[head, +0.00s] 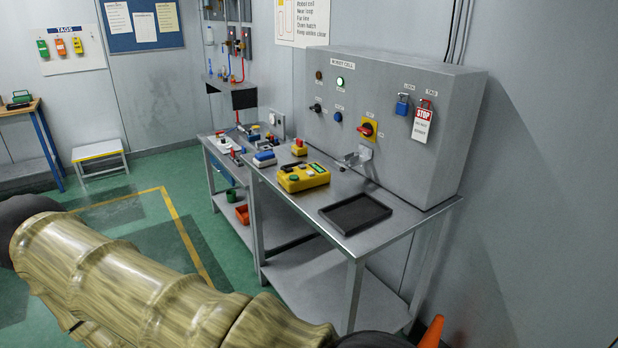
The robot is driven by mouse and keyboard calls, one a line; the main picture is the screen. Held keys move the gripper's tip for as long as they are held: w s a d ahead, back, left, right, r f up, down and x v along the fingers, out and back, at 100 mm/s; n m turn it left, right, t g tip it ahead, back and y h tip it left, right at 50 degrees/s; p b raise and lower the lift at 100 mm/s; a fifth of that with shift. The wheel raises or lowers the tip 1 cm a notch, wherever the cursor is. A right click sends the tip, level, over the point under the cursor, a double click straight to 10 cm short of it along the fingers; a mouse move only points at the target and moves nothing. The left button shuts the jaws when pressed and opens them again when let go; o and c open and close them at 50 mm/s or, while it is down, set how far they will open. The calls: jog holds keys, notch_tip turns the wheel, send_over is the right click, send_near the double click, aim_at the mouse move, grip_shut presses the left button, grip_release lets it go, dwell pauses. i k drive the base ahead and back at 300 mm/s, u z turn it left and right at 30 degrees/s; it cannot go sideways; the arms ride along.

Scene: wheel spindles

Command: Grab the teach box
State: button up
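The teach box appears to be the yellow box (303,178) with a small green display and buttons on its top. It lies on the steel bench top (338,192), near the front edge and left of the dark tray. Nothing touches it from above. My arm crosses the lower left of the head view, well in front of the bench. An orange tip (432,333) at the bottom edge seems to be part of my gripper. The rest is cut off, so its opening and anything in it are hidden.
An empty dark tray (355,214) lies on the bench. Behind stands a grey control cabinet (390,120) with a red-yellow switch, blue padlock and stop tag. A smaller bench (228,165) with several small items adjoins at the left. Green floor (225,240) lies open before the benches.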

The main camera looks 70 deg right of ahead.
aim_at(322, 176)
jog(key=z, duration=1.55)
